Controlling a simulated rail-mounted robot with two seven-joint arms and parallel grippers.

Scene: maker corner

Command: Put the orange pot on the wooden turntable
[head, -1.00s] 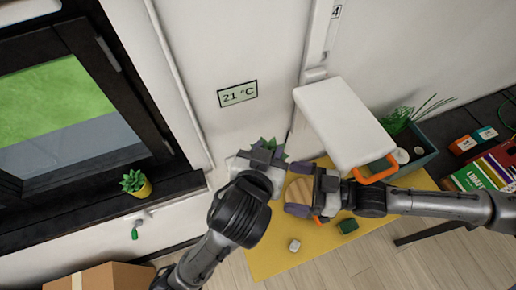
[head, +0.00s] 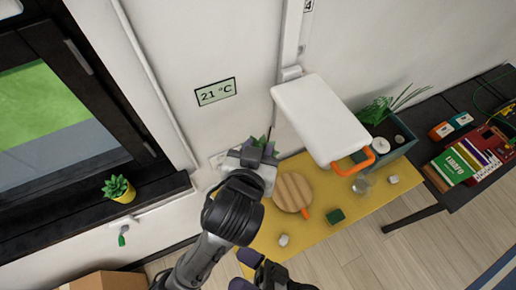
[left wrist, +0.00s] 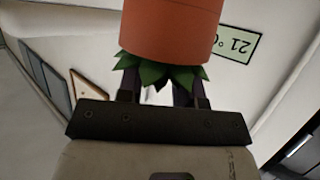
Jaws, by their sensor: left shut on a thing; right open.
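The orange pot (left wrist: 170,30) fills the top of the left wrist view, with green pointed leaves (left wrist: 165,72) at its rim. My left gripper (head: 258,157) is shut on the potted plant; its fingers reach in behind the leaves. In the head view only some leaves (head: 264,142) show past the gripper, which hides the pot. The round wooden turntable (head: 292,192) lies on the yellow table just right of my left gripper, its top bare. An orange piece sticks out at its near edge. My right gripper (head: 250,270) is open and empty at the bottom edge, partly cut off.
A white panel with an orange handle (head: 320,115) overhangs the table's back. The yellow table (head: 310,238) also bears a green block (head: 335,216), a white cube (head: 283,240), a clear glass (head: 362,186) and a teal planter (head: 400,155). A yellow-potted plant (head: 122,191) stands on the windowsill.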

